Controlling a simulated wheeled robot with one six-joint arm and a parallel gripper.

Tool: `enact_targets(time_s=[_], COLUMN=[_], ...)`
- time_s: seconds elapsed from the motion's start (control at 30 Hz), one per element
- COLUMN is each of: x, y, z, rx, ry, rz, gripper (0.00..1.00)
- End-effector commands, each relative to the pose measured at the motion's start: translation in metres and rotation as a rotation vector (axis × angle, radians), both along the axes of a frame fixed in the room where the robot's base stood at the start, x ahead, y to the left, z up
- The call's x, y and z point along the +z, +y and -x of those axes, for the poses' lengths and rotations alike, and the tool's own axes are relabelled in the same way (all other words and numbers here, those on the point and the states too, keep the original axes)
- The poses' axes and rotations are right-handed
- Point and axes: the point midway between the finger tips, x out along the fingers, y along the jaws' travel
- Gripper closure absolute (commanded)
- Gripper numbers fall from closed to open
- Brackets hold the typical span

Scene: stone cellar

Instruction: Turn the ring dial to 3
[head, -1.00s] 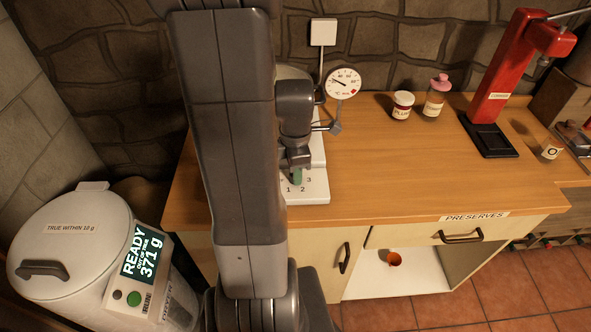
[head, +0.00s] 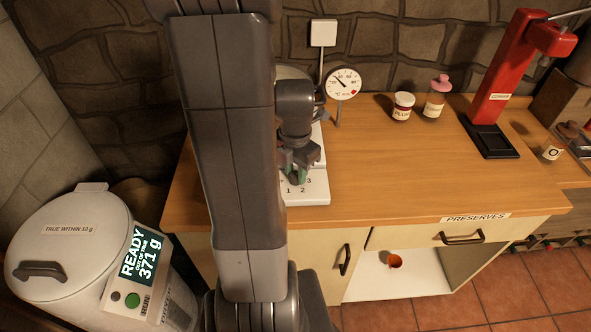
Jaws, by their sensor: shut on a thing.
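The ring dial (head: 303,176) is a small green knob on the front of a white appliance (head: 311,193) on the wooden counter. The numbers 1, 2 and 3 show around it on the white panel. My gripper (head: 299,172) is shut on the dial from above and hides most of it. The dial's exact setting cannot be told. My arm covers the left part of the appliance.
A round gauge (head: 343,83) on a stand is close behind my gripper. Two jars, one labelled plum (head: 403,106) and one pink-topped (head: 436,97), and a red corker (head: 498,85) stand further right. A white bin (head: 75,250) is at lower left. The counter's middle is clear.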

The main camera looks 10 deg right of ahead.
Motion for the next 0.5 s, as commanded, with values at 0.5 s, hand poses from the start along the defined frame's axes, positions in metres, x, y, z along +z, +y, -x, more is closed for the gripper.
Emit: enact_targets(time_s=[0.5], x=[0.0007], y=[-0.0002], z=[-0.0007], rx=[0.011], ry=[-0.002], rz=[0.001], gripper=[0.59])
